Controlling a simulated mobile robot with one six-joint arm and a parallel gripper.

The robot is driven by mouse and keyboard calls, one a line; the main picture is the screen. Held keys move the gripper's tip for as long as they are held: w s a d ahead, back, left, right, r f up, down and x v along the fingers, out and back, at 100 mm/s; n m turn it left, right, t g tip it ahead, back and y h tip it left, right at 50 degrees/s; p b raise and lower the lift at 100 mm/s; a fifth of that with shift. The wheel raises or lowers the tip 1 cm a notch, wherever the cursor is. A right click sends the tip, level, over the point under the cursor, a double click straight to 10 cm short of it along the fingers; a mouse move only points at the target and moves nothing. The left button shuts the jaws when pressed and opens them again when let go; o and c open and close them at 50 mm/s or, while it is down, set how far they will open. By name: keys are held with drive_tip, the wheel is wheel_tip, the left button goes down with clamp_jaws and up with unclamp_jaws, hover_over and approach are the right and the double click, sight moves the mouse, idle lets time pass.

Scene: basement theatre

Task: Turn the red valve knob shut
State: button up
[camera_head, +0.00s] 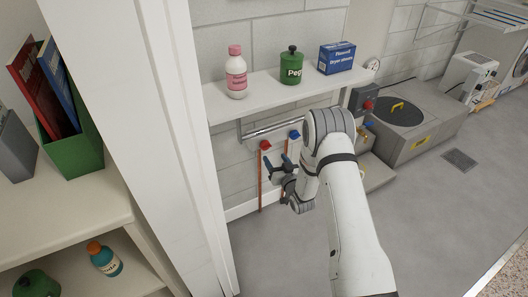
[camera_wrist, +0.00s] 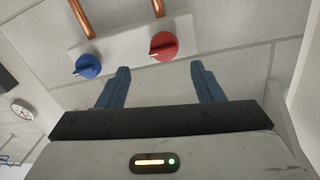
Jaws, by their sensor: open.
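The red valve knob (camera_head: 265,145) sits low on the wall under the shelf, at the top of a copper pipe. In the wrist view the red valve knob (camera_wrist: 164,45) is round, with a pale pointer at its lower left. My gripper (camera_head: 275,168) is open and empty, close in front of the wall and below the red knob in the head view. In the wrist view the open fingers (camera_wrist: 160,70) point toward the red knob, which lies just beyond the tips and between their lines. The fingers appear apart from it.
A blue valve knob (camera_wrist: 87,66) is beside the red one, left in the wrist view; it also shows in the head view (camera_head: 294,134). A shelf (camera_head: 262,96) above holds a pink bottle (camera_head: 236,75), a green canister (camera_head: 291,68) and a blue box (camera_head: 337,58).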

sight(267, 149)
drive_tip(key=x, duration=0.4)
drive_tip(key=b+x, duration=0.1)
drive_tip(key=x, duration=0.2)
drive_tip(key=shift+w+a, duration=0.15)
drive_tip(key=shift+a, duration=0.35)
drive_tip(key=shift+f, duration=0.1)
drive_tip(key=c, duration=0.9)
